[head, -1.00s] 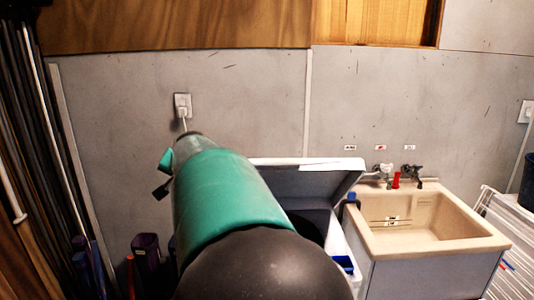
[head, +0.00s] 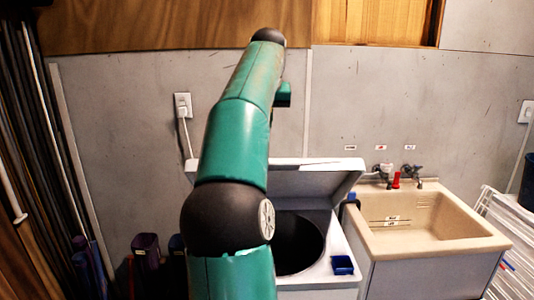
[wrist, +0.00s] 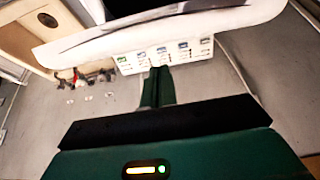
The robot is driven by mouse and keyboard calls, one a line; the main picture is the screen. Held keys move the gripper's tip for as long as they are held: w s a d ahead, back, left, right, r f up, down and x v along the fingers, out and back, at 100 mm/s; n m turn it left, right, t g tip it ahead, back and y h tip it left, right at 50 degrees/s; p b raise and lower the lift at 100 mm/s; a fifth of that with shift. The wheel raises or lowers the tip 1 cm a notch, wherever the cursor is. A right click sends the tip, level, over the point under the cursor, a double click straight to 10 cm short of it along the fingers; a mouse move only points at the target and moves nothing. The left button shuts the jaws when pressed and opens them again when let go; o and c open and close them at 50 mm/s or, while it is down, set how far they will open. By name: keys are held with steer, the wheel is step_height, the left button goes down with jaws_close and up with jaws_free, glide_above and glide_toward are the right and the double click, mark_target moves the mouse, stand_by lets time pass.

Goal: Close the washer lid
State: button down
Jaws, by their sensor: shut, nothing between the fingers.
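The washer (head: 335,268) stands against the wall with its lid (head: 315,180) raised and tilted back, and the dark drum opening (head: 298,243) shows below it. My arm covers the left part of the washer and lid. In the wrist view the white lid (wrist: 165,35) spans the top, with the washer's control panel (wrist: 185,53) beside it. My gripper (wrist: 159,72) is shut and empty, its fingertips overlapping the panel in the picture. I cannot tell whether they touch anything. In the head view I cannot make out the fingertips.
A beige sink (head: 425,220) with taps stands right of the washer. A wall outlet (head: 183,106) with a cord is at the back left. A white rack (head: 500,245) is at the far right.

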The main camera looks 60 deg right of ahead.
steer(key=x, duration=0.8)
steer(key=shift+w+d+f, duration=0.1)
steer(key=shift+f, duration=0.15)
steer(key=shift+s+a+f, duration=0.3)
steer(key=shift+a+f, duration=0.05)
steer(key=shift+a, duration=0.2)
steer(key=shift+s+a+f, duration=0.25)
steer(key=shift+a+f, duration=0.1)
steer(key=shift+a, duration=0.2)
steer(key=shift+f, duration=0.3)
steer(key=shift+s+a+f, duration=0.1)
steer(key=shift+s+a, duration=0.1)
steer(key=shift+a, duration=0.15)
steer(key=shift+d, duration=0.1)
steer(key=shift+f, duration=0.1)
